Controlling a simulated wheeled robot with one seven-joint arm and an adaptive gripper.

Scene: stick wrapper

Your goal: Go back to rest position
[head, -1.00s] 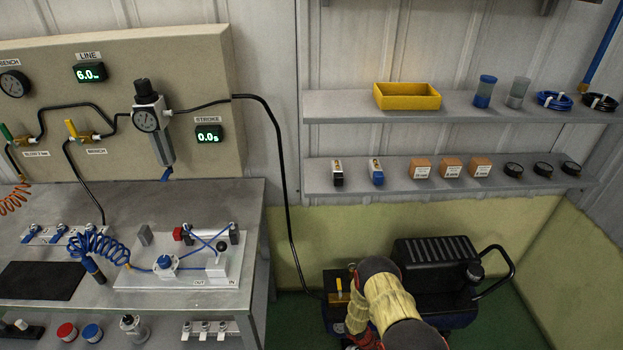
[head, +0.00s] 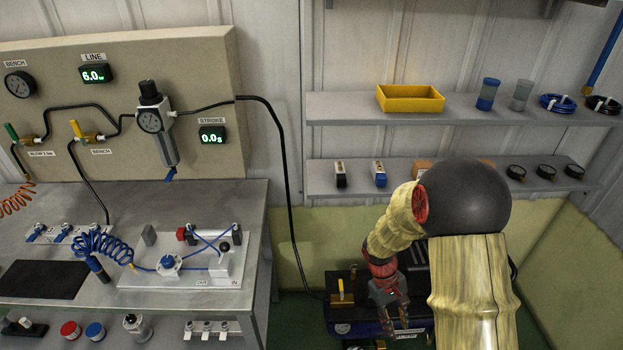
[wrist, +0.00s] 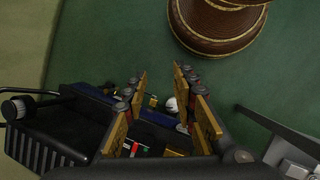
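My gripper (head: 392,300) hangs at the end of my yellow-sleeved arm in the head view, low in front of the compressor and pointing down. In the wrist view my gripper (wrist: 160,112) shows its two fingers apart with a gap between them. Nothing is held between the fingers. The black compressor (wrist: 62,130) lies below and to the left of the fingers there. In the head view my arm hides much of the compressor, whose blue lower part (head: 362,328) still shows.
A workbench (head: 225,200) with a pneumatic board stands left. A black hose (head: 288,190) runs down to the compressor. Two wall shelves (head: 340,108) with a yellow bin (head: 410,98) and small parts are behind my arm. Green floor (wrist: 100,60) is open beyond the compressor.

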